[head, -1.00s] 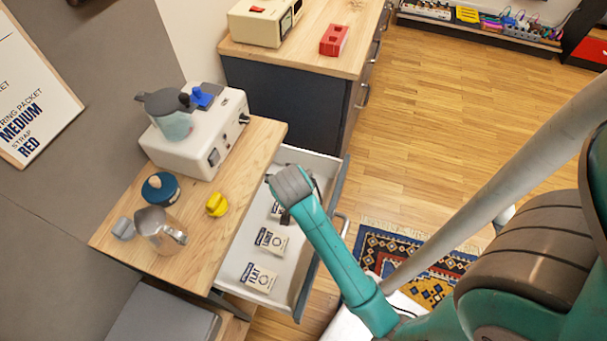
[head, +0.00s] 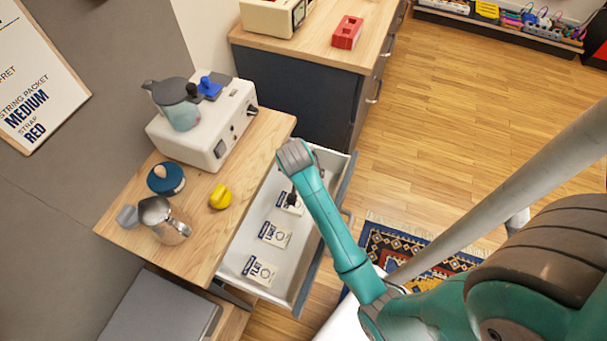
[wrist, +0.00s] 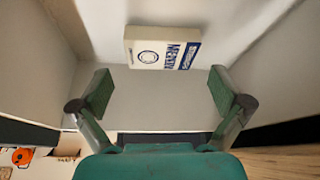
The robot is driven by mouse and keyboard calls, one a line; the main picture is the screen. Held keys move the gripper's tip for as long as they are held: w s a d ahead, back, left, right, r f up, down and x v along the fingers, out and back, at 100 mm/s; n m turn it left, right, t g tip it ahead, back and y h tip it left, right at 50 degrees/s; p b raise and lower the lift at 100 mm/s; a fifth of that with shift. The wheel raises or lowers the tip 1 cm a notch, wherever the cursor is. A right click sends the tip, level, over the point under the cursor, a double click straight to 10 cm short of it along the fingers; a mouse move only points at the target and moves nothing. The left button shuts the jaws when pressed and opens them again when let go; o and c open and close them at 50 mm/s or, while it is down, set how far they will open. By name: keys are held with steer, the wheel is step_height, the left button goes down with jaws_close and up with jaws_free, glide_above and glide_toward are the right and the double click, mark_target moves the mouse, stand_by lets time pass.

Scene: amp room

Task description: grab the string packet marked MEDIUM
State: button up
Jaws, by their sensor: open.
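In the wrist view a white packet with dark blue print (wrist: 162,47) lies in the drawer. Its upside-down lettering appears to read MEDIUM. My gripper (wrist: 160,90) is open and empty, its fingers spread wide with the packet ahead between their lines, apart from it. In the head view a packet (head: 290,203) at the far end of the open drawer (head: 232,262) is partly hidden by my arm. Two more packets, one hard to read (head: 274,234) and one marked FLAT (head: 259,271), lie nearer. My gripper is mostly hidden behind my arm there.
The drawer's walls surround the packets closely. The wooden top (head: 215,255) beside it holds a jug (head: 163,220), a yellow knob-like object (head: 220,196) and a white device (head: 205,135). A dark cabinet (head: 300,95) stands behind the drawer. A sign on the wall (head: 35,95) reads MEDIUM.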

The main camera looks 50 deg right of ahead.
steer(key=x, duration=0.4)
steer(key=shift+w+d+f, duration=0.1)
steer(key=shift+w, duration=0.05)
steer(key=c, duration=0.8)
steer(key=shift+c, duration=0.2)
